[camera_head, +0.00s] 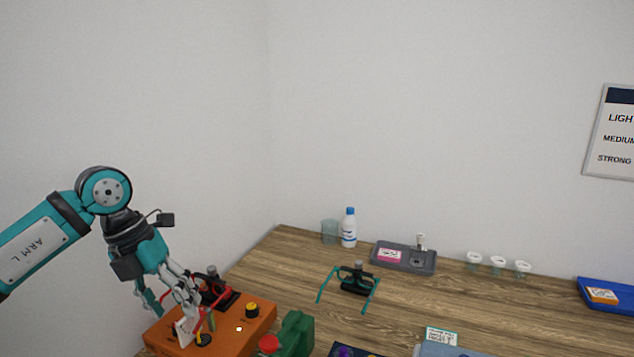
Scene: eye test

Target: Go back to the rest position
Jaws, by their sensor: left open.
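My left gripper (172,300) reaches in from the left and points down over the left part of an orange box (235,339). Its fingers are open. They are close to small parts on the box, among them a white tag (184,332) and a red lever; I cannot tell whether they touch. Nothing is clearly held. My right gripper is not in view.
The box stands at the wooden table's (480,300) left end, beside a green object (295,333). Teal glasses (357,282), a grey tray (404,262), a white bottle (349,230), clear cups (498,264) and a blue tray (615,303) stand farther back. The table's middle is mostly clear.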

